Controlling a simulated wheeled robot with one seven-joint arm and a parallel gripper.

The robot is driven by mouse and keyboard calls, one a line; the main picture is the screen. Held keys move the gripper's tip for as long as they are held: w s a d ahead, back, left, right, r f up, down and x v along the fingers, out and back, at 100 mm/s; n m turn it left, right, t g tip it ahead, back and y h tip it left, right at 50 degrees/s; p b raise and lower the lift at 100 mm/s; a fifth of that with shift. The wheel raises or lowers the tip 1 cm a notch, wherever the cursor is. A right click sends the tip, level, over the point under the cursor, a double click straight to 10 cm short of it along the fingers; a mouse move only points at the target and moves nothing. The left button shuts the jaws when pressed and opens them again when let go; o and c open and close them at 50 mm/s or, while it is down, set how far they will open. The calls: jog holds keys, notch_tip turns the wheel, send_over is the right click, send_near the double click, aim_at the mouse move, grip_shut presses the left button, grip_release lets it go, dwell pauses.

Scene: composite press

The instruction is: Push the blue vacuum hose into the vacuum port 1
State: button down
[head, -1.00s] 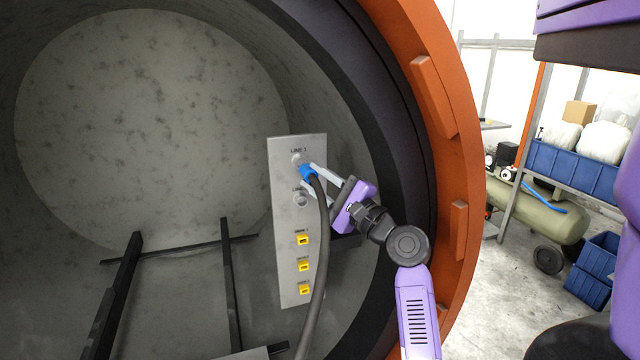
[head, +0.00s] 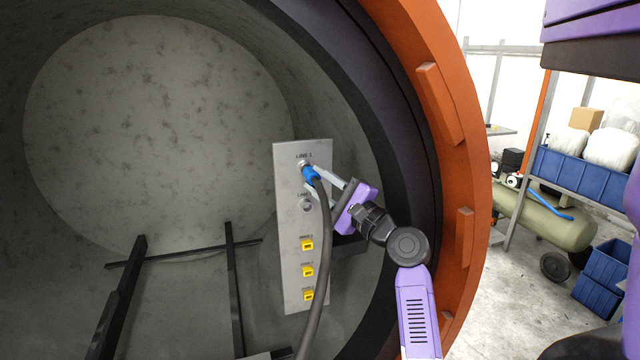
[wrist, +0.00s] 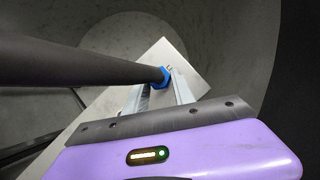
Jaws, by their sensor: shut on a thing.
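The blue vacuum hose end (head: 311,173) is a blue fitting on a dark hose (head: 325,250) that hangs down in front of the panel. My gripper (head: 312,178) is shut on the blue fitting, which also shows between the fingers in the wrist view (wrist: 164,77). The fitting is at the upper port, vacuum port 1 (head: 303,163), under the "LINE 1" label on the grey panel (head: 290,230). It looks to be touching or very near the port; I cannot tell how deep it sits. The fitting and fingers partly hide the port.
A second round port (head: 306,205) is below, partly behind the fingers. Several yellow sockets (head: 307,245) run down the panel. The press's orange rim (head: 478,190) stands close right of my arm. Black rails (head: 125,275) lie inside the chamber at left.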

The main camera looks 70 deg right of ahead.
jog(key=shift+w+d, duration=0.6)
jog(key=shift+d, duration=0.05)
dwell(0.8)
jog(key=c, duration=1)
grip_release()
jog(key=shift+o, duration=0.2)
jog(key=b+v, duration=0.2)
jog(key=v, duration=0.6)
